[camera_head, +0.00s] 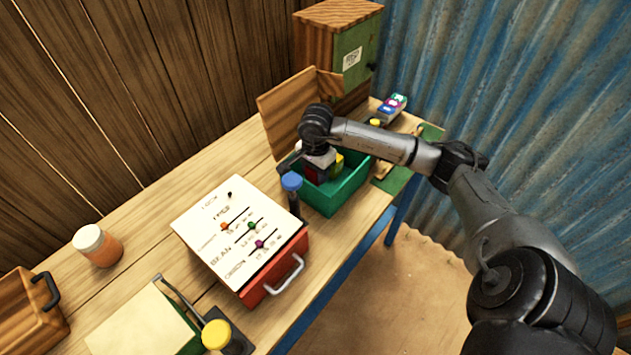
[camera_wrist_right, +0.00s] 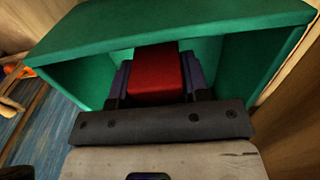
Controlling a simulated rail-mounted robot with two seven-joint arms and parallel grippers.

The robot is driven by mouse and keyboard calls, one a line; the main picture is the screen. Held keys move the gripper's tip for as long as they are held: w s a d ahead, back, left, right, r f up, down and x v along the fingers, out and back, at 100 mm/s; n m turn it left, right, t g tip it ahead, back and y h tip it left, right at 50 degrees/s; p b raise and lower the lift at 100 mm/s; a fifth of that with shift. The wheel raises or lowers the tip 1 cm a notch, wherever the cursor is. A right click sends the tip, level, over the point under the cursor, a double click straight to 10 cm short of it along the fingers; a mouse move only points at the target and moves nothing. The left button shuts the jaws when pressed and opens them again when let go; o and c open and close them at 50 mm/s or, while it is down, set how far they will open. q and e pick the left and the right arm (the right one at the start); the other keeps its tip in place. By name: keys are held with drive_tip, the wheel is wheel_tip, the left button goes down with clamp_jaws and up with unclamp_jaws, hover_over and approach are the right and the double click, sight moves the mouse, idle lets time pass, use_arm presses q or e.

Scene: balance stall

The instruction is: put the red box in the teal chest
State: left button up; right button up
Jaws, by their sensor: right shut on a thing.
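The teal chest (camera_head: 345,192) stands open on the workbench, and its green walls (camera_wrist_right: 80,55) fill much of the right wrist view. My right gripper (camera_head: 314,168) reaches down into the chest's opening. In the right wrist view my right gripper (camera_wrist_right: 155,85) is shut on the red box (camera_wrist_right: 154,72), which sits between its dark fingers with the chest's walls around it. In the head view the red box is mostly hidden by the gripper. I cannot tell whether it touches the chest floor. My left gripper is not in view.
A yellow item (camera_head: 338,160) shows beside the gripper in the chest. A blue-capped bottle (camera_head: 292,190) stands close to the chest's left side. A red case with a white top (camera_head: 232,228) is nearby. A wooden board (camera_head: 285,112) rises behind the chest. An orange jar (camera_head: 98,245) stands farther left.

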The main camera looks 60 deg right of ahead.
sight(316, 181)
drive_tip(key=shift+f, duration=2)
drive_tip(key=shift+d, duration=0.1)
drive_tip(key=shift+b, duration=0.35)
drive_tip(key=shift+f, duration=0.15)
drive_tip(key=o, duration=1)
drive_tip(key=shift+c, duration=0.2)
